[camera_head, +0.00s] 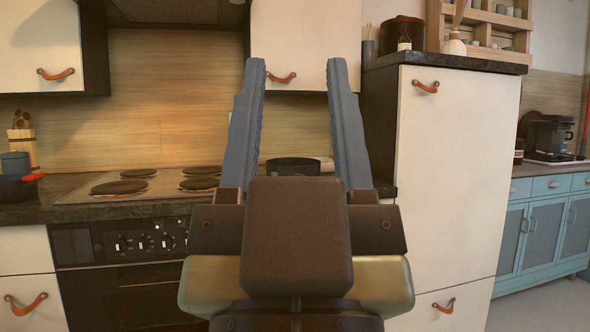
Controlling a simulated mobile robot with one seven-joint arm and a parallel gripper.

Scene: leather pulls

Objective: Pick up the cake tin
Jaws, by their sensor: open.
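My gripper (296,64) is raised in front of the camera with its two long blue-grey fingers pointing up and wide apart. It is open, with nothing between the fingertips. A dark, low round vessel (293,167) sits on the counter beyond and shows between the fingers. Its lower part is hidden behind my gripper's body. A dark brown round container (401,35) stands on top of the tall cabinet at the right. I cannot tell for sure which of the two is the cake tin. My gripper appears apart from both.
The stovetop (157,182) with dark hotplates is at the left, above an oven (125,250). A dark pot (15,187) stands at the far left. A tall cream cabinet (455,170) borders the counter at the right. Upper cabinets (303,40) hang above.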

